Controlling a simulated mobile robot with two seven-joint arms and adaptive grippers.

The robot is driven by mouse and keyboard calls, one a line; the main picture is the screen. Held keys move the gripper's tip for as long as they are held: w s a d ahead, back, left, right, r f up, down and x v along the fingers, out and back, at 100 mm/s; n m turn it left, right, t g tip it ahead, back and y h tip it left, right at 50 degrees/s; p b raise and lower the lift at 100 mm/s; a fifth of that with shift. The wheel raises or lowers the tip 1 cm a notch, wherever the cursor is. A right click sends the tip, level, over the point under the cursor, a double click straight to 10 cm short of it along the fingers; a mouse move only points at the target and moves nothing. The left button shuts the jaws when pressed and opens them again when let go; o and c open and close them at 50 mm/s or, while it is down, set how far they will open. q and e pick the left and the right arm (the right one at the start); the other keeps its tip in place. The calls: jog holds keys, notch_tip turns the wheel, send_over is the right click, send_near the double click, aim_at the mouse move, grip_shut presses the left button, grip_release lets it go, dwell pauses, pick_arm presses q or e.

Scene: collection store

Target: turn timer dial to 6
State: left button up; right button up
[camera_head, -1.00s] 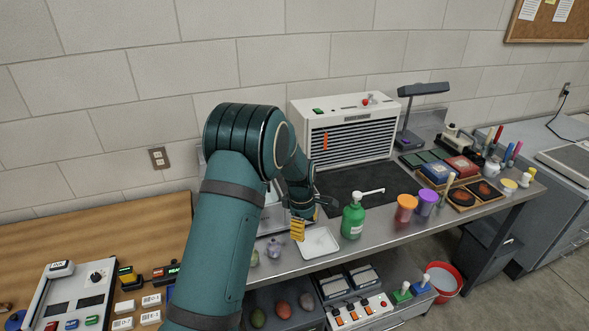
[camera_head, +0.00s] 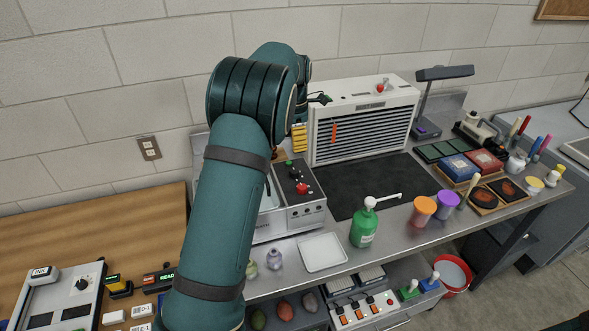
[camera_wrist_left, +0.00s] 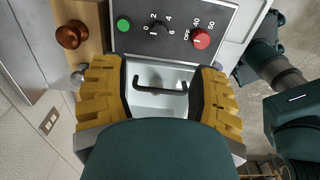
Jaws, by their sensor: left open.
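The timer dial (camera_wrist_left: 157,28) is a small black knob marked 0, 2, 4 and 6 on a grey panel (camera_wrist_left: 133,43) in the left wrist view. Its pointer is too small to read surely. In the head view the dial (camera_head: 295,174) sits on the grey device's panel, between a green button (camera_head: 289,164) and a red knob (camera_head: 302,188). My left gripper (camera_head: 299,138) is open, with yellow fingers, behind the panel in the picture. In the wrist view its fingers (camera_wrist_left: 160,75) are apart below the dial, touching nothing visible. My right gripper is out of view.
The red knob (camera_wrist_left: 200,38) is close right of the dial. A black handle (camera_wrist_left: 160,87) shows between the fingers. A white louvred unit (camera_head: 362,118) stands right of the gripper. A green pump bottle (camera_head: 364,224) and white tray (camera_head: 322,252) stand in front.

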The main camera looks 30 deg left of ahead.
aim_at(294, 171)
pick_arm(q)
notch_tip(294, 171, down, 12)
jog(key=shift+r, duration=0.25)
grip_shut()
